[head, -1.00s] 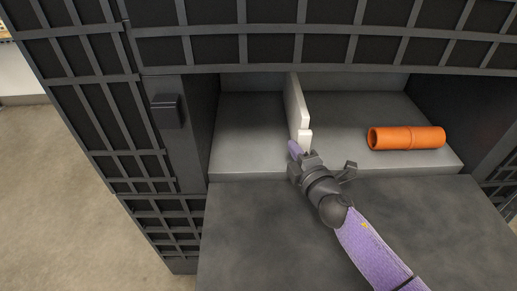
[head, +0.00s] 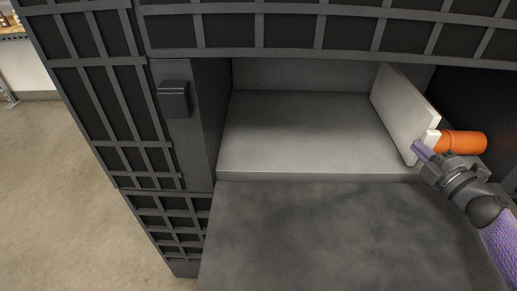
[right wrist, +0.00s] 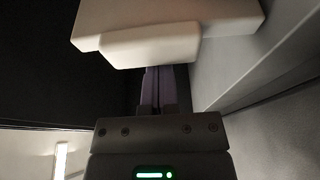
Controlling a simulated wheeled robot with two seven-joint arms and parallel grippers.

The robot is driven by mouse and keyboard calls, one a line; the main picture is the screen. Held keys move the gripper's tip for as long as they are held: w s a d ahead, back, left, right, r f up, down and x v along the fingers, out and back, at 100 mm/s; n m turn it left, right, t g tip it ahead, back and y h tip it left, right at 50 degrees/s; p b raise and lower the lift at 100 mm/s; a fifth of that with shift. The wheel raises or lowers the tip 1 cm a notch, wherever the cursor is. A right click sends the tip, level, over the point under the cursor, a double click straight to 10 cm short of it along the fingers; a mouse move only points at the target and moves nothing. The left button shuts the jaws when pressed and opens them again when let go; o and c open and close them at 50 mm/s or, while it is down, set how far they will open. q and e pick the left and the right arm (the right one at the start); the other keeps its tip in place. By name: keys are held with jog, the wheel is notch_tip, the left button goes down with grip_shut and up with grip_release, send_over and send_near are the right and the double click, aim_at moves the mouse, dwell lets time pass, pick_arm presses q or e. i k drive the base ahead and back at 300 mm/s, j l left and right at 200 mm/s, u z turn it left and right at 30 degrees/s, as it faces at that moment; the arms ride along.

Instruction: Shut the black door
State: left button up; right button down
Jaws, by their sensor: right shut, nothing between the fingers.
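A dark panel (head: 330,240), which looks like the black door, lies folded down and open in front of the cart's opening. My right gripper (head: 418,149) is shut and empty, its purple fingertips beside the front end of an upright white divider (head: 402,108) in the compartment. In the right wrist view the purple fingers (right wrist: 158,90) point at the divider's pale handle block (right wrist: 150,45); I cannot tell whether they touch. My left gripper is not in view.
An orange pipe (head: 463,143) lies right of the divider, partly hidden by it. The grey shelf (head: 300,135) left of the divider is bare. A black latch block (head: 173,98) sits on the frame left of the opening.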

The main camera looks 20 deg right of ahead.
aim_at(261, 236)
jog(key=j, duration=0.15)
jog(key=k+l, duration=0.1)
jog(key=k, duration=0.9)
